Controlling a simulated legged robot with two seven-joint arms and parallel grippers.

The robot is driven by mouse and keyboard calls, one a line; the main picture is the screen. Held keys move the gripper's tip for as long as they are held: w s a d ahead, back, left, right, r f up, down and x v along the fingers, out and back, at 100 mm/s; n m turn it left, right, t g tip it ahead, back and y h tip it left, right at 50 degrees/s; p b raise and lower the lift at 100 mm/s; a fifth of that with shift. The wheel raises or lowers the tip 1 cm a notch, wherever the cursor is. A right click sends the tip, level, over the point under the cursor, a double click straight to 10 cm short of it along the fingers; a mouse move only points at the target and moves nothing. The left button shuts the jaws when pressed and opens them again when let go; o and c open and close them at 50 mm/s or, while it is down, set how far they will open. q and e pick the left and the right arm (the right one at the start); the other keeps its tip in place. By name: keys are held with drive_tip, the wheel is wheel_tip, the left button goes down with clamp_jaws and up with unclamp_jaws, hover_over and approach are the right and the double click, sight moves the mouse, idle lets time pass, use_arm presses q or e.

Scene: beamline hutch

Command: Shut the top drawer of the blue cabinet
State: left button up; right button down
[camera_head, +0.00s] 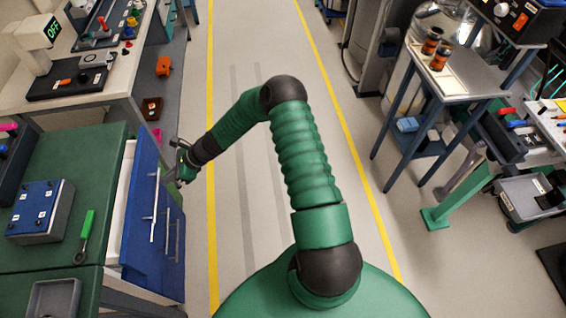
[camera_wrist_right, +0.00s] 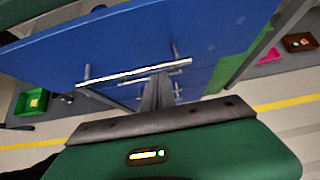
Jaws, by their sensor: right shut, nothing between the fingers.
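The blue cabinet (camera_head: 104,160) stands at the left in the head view, with a green top and blue drawer fronts facing right. Its top drawer (camera_head: 143,190) is partly open: a strip of white interior shows between the cabinet top and the blue front. In the right wrist view the blue front (camera_wrist_right: 130,40) fills the upper part, with a silver bar handle (camera_wrist_right: 115,76). My right gripper (camera_head: 181,162) is at the far end of the drawer front, outside it. Its fingers (camera_wrist_right: 158,88) are shut and empty, close to the handle; I cannot tell whether they touch. My left gripper is out of view.
A blue box (camera_head: 42,210), a green-handled wrench (camera_head: 86,236) and a grey tray (camera_head: 54,298) lie on the cabinet top. A workbench (camera_head: 118,82) stands beyond. The floor aisle (camera_head: 235,150) between yellow lines is clear. A blue-legged table (camera_head: 460,70) stands right.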

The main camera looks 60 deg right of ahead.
sight(145, 179)
drive_tip(key=w+a, duration=0.1)
drive_tip(key=w, duration=0.1)
drive_tip(key=w+a, duration=0.2)
drive_tip(key=w, duration=0.1)
drive_tip(key=shift+w+a+f, duration=0.2)
drive_tip(key=shift+w+f, duration=0.05)
drive_tip(key=shift+w, duration=0.1)
drive_tip(key=shift+w+a, duration=0.25)
drive_tip(key=shift+w+a+r, duration=0.1)
drive_tip(key=shift+a+r, duration=0.2)
drive_tip(key=shift+a, duration=0.1)
